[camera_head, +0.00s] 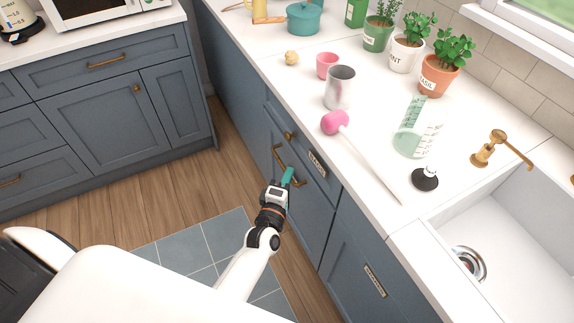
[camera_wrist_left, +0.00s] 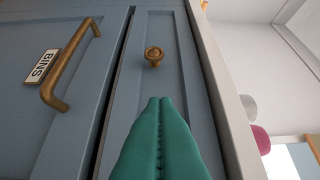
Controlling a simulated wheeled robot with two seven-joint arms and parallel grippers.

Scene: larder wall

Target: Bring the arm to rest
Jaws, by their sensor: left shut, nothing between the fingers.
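My left gripper (camera_head: 288,175) is in front of the blue-grey lower cabinets, below the worktop edge. Its teal fingers are shut together with nothing between them. In the left wrist view the closed fingers (camera_wrist_left: 160,103) point at a narrow cabinet front with a round brass knob (camera_wrist_left: 154,56). A brass bar handle (camera_wrist_left: 72,62) beside a BINS label (camera_wrist_left: 43,67) is to the left there, apart from the fingers. In the head view the fingertips appear close to a brass handle (camera_head: 277,155); the exact gap is hard to tell. My right gripper is not in view.
The worktop holds a metal cup (camera_head: 340,88), a pink-headed tool (camera_head: 335,122), a glass measuring jug (camera_head: 412,130), a black-based item (camera_head: 425,179) and potted herbs (camera_head: 438,75). The sink (camera_head: 510,250) is at right. Wooden floor (camera_head: 200,190) lies open to the left.

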